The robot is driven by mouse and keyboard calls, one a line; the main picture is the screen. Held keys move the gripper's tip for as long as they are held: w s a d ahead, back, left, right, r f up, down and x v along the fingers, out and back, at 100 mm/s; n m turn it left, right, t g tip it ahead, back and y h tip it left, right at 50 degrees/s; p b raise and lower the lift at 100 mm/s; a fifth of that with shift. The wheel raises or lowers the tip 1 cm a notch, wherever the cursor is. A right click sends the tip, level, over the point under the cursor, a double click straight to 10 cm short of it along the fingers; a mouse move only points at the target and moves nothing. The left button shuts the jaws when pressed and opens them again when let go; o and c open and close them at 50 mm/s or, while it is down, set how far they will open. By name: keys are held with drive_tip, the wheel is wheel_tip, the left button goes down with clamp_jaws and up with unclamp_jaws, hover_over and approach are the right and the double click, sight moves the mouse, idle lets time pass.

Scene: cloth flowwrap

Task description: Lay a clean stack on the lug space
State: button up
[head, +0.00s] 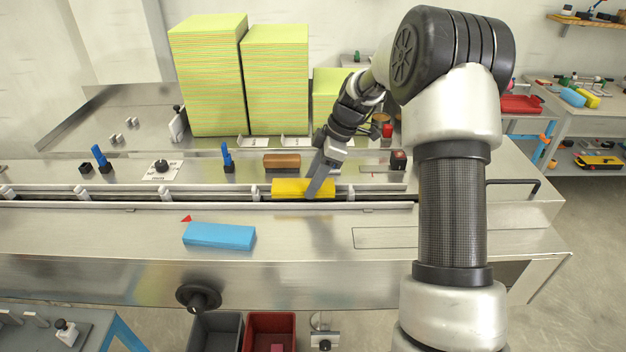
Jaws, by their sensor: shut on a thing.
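A yellow stack (290,187) lies lengthwise along the lug conveyor, in the space between two white lugs (258,194) and (351,191). My gripper (318,188) reaches down from the right and is shut on this stack near its right half. One finger hides part of it. I cannot tell whether the stack rests on the conveyor bed or hangs just above it. Other lug spaces to the left, such as the one by the lug (167,194), look empty. A blue stack (219,235) lies on the front steel deck, apart from my gripper.
A brown block (282,161) sits just behind the conveyor. Tall yellow-green stacks (208,75) stand at the back. Blue posts (227,158) and a dial (160,166) line the rear ledge. A small red marker (186,218) and an outlined empty rectangle (385,238) are on the front deck.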

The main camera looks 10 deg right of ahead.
drive_tip(key=shift+f+b, duration=0.6)
drive_tip(key=shift+b, duration=0.05)
drive_tip(key=o, duration=1.1)
drive_tip(key=shift+s, duration=0.1)
